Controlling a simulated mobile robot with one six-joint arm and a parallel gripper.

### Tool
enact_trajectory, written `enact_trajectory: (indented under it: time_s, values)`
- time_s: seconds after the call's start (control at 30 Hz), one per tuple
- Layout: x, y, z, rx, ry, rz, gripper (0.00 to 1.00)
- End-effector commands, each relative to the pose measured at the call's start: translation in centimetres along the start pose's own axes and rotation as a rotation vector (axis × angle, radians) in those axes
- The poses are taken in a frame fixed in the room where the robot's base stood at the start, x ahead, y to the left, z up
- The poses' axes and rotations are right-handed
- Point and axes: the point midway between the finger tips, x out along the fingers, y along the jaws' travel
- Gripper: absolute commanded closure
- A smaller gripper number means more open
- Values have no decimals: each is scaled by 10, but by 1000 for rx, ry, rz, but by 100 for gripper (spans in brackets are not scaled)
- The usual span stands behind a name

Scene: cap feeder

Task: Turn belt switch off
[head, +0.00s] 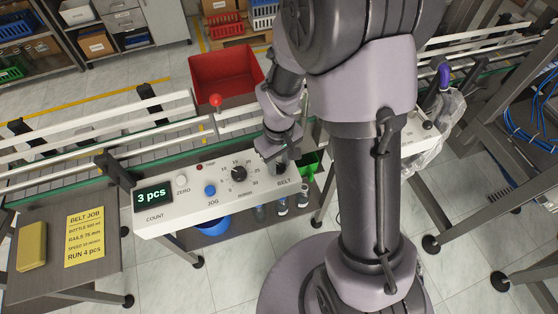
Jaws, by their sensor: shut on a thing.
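My gripper (281,167) points down at the right end of the white control panel (222,203), just above the "BELT" label. It is shut on the belt switch there. The switch itself is hidden behind the fingers, so I cannot tell which way it is set. The belt conveyor (60,184) runs behind the panel. The panel's count display (153,196) reads 3 pcs.
A black speed dial (238,174), a blue JOG button (210,190) and a white ZERO button (181,180) sit left of my gripper. A yellow job card (85,236) reads RUN 4 pcs. A red bin (226,77) stands behind the conveyor. Bottles (281,206) stand below the panel.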

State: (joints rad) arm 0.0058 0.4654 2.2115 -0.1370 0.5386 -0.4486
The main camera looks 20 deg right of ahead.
Motion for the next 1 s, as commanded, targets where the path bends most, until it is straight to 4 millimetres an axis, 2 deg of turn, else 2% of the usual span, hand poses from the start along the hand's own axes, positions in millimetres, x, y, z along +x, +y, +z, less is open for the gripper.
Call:
enact_trajectory:
  time_s: [0.43, 0.47, 0.57, 0.87, 1.0]
  values:
    - [0, 0, 0, -11, 1, 1, 100]
    - [0, 0, 0, -11, 1, 1, 66]
    - [0, 0, 0, -10, 1, 0, 47]
    - [-1, 0, 0, -9, 1, 0, 46]
    - [-15, 0, -1, -9, 3, 1, 46]
